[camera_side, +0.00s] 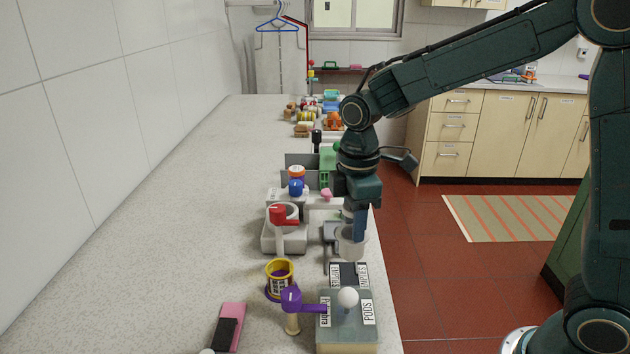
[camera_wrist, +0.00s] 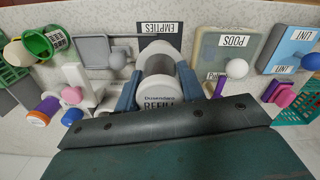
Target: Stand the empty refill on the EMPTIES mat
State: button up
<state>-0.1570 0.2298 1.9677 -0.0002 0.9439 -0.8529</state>
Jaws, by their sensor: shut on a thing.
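The refill (camera_side: 350,246) is a pale cup-like cylinder. The dark EMPTIES mat (camera_side: 347,269) lies just in front of the refill in the side view. In the wrist view the EMPTIES mat (camera_wrist: 122,28) shows beyond the refill, its white label facing up. The refill looks roughly upright; whether its base touches anything is hidden.
A grey-green PODS box (camera_side: 337,335) with a white knob stands right in front of the mat. A yellow-and-purple cup (camera_side: 280,279) and purple-topped post (camera_side: 291,300) stand left of it. A grey tray (camera_wrist: 93,52) lies beside the mat. The counter's left side is clear.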

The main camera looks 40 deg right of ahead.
aim_at(352, 243)
jog(key=shift+f, duration=0.15)
jog(key=shift+f, duration=2.8)
jog(key=o, duration=1.1)
jog(key=shift+c, duration=0.2)
jog(key=shift+r, duration=0.15)
notch_tip(352, 243, up, 13)
jog(key=shift+f, duration=0.1)
jog(key=shift+r, duration=0.35)
